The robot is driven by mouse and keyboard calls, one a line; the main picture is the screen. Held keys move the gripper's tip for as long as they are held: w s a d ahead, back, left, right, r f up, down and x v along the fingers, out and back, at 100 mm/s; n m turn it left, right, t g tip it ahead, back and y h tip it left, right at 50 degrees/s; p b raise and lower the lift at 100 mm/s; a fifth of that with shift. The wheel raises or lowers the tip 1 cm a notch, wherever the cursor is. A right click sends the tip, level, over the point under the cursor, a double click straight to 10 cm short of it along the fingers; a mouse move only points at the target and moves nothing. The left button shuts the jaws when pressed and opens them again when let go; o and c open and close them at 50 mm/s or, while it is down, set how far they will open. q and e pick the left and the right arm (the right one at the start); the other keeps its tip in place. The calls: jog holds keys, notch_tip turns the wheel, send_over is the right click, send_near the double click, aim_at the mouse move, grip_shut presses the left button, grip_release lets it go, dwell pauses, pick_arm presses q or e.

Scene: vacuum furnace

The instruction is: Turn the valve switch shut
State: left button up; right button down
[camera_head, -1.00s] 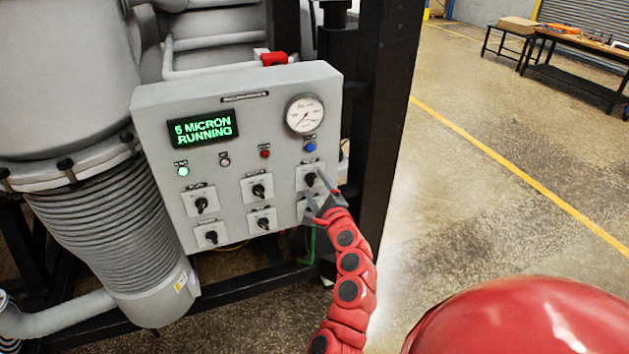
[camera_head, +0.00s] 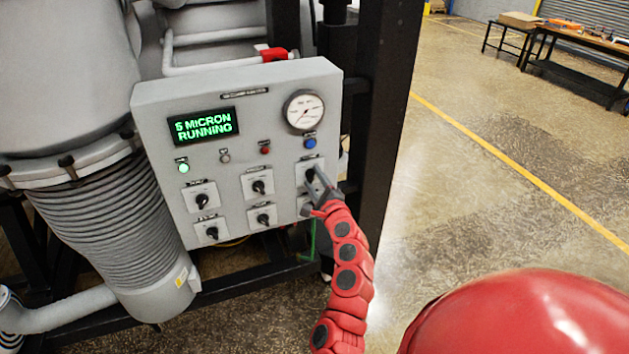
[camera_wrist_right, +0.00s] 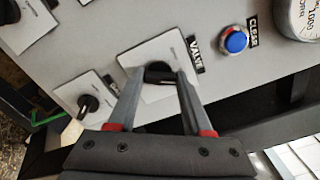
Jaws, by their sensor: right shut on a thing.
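The valve switch is a black rotary knob on a pale square plate beside a "VALVE" label; it shows in the right wrist view (camera_wrist_right: 158,74). It sits at the right of the grey control panel (camera_head: 150,112), below a blue button. My right gripper (camera_head: 316,183) is at this knob, its two grey fingers on either side of it. In the right wrist view the right gripper (camera_wrist_right: 160,84) is shut on the knob, whose handle lies roughly across the picture between the fingertips. The fingers partly hide the knob. My left gripper is out of view.
Several other black knobs, such as one at the left (camera_head: 203,201), sit close by on the panel. A blue button (camera_head: 310,143) and a gauge (camera_head: 304,112) are above. A green display (camera_head: 203,127) reads "5 MICRON RUNNING". A black post (camera_head: 382,120) stands right of the panel.

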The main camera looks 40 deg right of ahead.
jog(key=shift+f+n+b, duration=0.2)
jog(key=shift+n+b, duration=0.6)
jog(key=shift+b, duration=0.3)
jog(key=n+b, duration=0.7)
jog(key=b, duration=0.2)
jog(key=shift+f+n, duration=0.1)
jog(key=shift+n, duration=0.2)
jog(key=shift+n+b, duration=0.7)
jog(key=shift+r+n+b, duration=0.2)
jog(key=shift+n+b, duration=0.5)
jog(key=shift+b, duration=0.1)
jog(key=shift+c, duration=1.6)
grip_release()
